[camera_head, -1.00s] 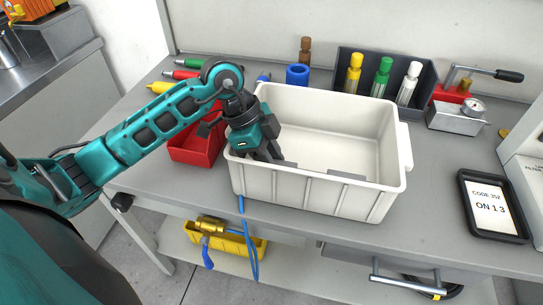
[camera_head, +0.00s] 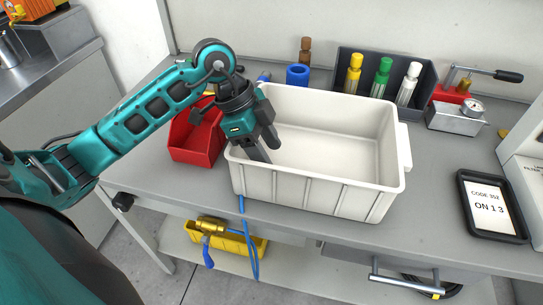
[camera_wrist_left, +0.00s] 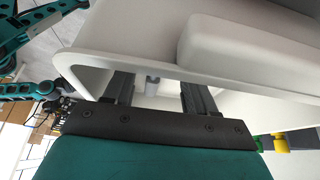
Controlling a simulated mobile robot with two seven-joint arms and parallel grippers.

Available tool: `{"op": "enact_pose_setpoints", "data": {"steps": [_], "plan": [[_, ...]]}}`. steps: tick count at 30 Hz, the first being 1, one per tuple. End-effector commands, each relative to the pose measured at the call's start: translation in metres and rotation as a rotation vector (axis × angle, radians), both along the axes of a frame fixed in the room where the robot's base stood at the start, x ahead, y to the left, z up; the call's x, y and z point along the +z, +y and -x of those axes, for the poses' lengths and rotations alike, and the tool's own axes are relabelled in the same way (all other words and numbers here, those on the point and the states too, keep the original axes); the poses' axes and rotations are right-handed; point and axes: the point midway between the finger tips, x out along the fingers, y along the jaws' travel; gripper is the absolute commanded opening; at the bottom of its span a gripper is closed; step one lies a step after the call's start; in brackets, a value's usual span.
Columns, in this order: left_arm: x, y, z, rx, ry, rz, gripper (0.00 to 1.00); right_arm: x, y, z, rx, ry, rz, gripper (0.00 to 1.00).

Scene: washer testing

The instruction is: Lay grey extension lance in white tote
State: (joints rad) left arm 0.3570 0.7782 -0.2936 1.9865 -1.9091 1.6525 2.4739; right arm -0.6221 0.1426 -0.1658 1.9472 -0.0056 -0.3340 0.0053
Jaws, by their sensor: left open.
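The white tote (camera_head: 310,188) stands on the workbench, open at the top; its rim and wall also show in the left wrist view (camera_wrist_left: 260,75). My left gripper (camera_head: 264,152) points down inside the tote's left end, close to the front wall. In the left wrist view its two fingers (camera_wrist_left: 158,88) are apart. A small grey cylindrical piece (camera_wrist_left: 152,86) shows between them, inside the tote; it looks like part of the grey extension lance. The rest of the lance is hidden, and in the head view the front wall covers the tote's near floor. My right gripper is not seen.
A red bin (camera_head: 196,142) stands just left of the tote. A dark rack (camera_head: 385,72) with yellow, green and white bottles is behind it.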

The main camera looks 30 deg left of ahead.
Motion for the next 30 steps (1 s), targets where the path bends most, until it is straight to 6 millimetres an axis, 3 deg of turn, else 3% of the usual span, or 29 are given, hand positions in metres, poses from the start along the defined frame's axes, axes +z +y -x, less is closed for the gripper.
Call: {"op": "enact_pose_setpoints", "data": {"steps": [6,12,18,30], "plan": [[0.048,0.022,0.005,0.002,-0.003,-0.003,0.56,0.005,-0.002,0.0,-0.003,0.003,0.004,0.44],[0.076,0.035,0.008,0.001,-0.001,-0.001,0.56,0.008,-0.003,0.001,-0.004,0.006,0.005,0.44],[0.086,0.04,0.01,0.001,0.0,0.0,0.56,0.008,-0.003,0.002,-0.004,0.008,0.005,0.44],[0.086,0.04,0.01,0.0,0.0,0.001,0.56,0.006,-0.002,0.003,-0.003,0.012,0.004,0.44]]}}
